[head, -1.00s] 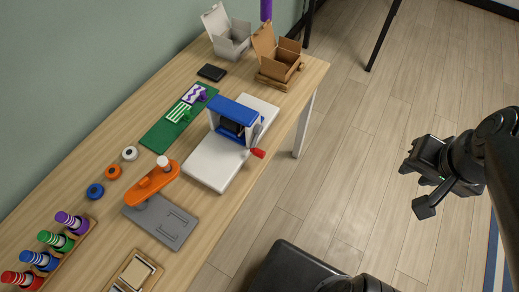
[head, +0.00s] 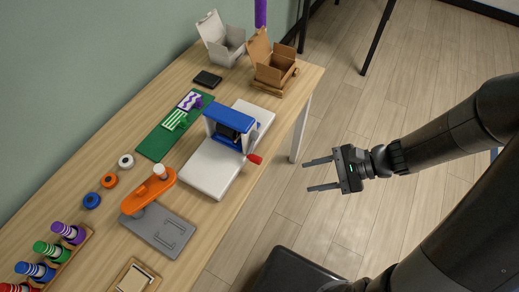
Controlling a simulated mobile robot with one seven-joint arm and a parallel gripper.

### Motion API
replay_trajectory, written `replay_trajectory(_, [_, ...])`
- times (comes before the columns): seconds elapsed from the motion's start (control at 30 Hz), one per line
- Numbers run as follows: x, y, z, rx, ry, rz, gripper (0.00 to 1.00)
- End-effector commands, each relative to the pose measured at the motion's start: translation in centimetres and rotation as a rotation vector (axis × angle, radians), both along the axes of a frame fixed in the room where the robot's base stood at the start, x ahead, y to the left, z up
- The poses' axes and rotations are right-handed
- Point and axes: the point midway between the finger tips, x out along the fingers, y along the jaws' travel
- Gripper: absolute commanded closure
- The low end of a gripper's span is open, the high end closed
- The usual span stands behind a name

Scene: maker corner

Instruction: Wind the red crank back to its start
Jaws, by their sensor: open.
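The red crank (head: 255,159) is a small red handle on the right side of a machine (head: 231,124) with a blue top and white body. The machine stands on a white base plate (head: 209,168) near the table's right edge. The handle sticks out toward the table edge. My gripper (head: 317,174) is open and empty, over the floor to the right of the crank. Its two fingers point left toward the crank, with a clear gap between. Nothing hides the handle.
The wooden table (head: 118,124) runs along the wall. An orange lever press (head: 148,194) on a grey base stands in front of the machine. A white box (head: 222,42) and a brown box (head: 272,65) stand open at the back.

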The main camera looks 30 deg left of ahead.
Motion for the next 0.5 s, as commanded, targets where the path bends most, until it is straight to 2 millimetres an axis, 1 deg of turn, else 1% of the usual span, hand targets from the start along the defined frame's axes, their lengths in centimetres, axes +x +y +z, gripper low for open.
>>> replay_trajectory(0.03, [0.0, 0.7, -0.8, 0.028, 0.058, -0.028, 0.55])
replay_trajectory(0.2, [0.4, 2.9, -2.7, 0.124, 0.234, -0.147, 0.55])
replay_trajectory(0.37, [1.0, 4.7, -4.7, 0.201, 0.395, -0.270, 0.55])
replay_trajectory(0.5, [1.5, 6.0, -6.7, 0.256, 0.532, -0.385, 0.55])
